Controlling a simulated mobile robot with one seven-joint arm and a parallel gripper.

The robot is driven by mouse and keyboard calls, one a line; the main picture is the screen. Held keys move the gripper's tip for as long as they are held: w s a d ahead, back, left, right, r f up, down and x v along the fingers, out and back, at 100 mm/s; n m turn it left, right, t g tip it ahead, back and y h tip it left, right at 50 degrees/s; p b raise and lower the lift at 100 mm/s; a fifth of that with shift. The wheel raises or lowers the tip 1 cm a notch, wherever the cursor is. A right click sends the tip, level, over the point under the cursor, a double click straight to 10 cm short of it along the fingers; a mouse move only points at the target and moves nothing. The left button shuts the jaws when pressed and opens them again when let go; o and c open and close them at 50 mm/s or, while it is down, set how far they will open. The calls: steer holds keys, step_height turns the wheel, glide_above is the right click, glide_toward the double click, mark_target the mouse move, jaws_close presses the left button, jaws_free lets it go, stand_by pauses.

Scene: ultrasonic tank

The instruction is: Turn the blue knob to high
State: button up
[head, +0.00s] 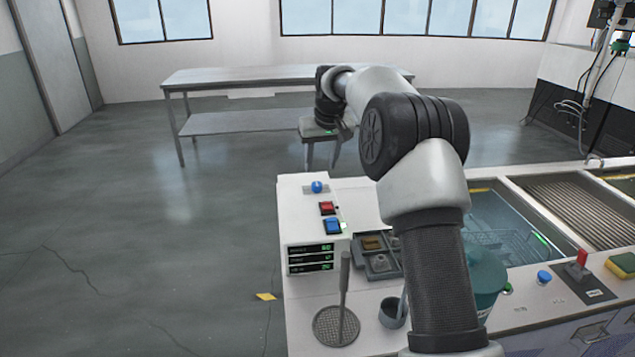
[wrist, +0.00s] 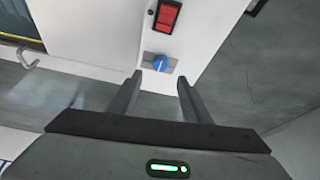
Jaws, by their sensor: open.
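A blue knob (head: 318,187) sits on the top face of the white control box, at its far end. In the wrist view the blue knob (wrist: 160,63) is round, on a small grey plate, with a pale mark on it. My gripper (wrist: 160,80) is open and empty. Its two fingers point toward the knob, which appears between and just beyond the fingertips, apart from them. The knob's exact setting is too small to read.
A red switch (head: 327,208) and a blue switch (head: 333,226) line up near the knob. Another blue knob (head: 544,277) is on the tank's front panel, beside a red lever (head: 582,258). A strainer (head: 336,326) and teal container (head: 487,280) stand nearby. Open floor lies left.

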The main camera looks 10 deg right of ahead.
mark_target(317, 184)
steer(key=x, duration=0.8)
steer(key=shift+f, duration=0.25)
steer(key=c, duration=1.1)
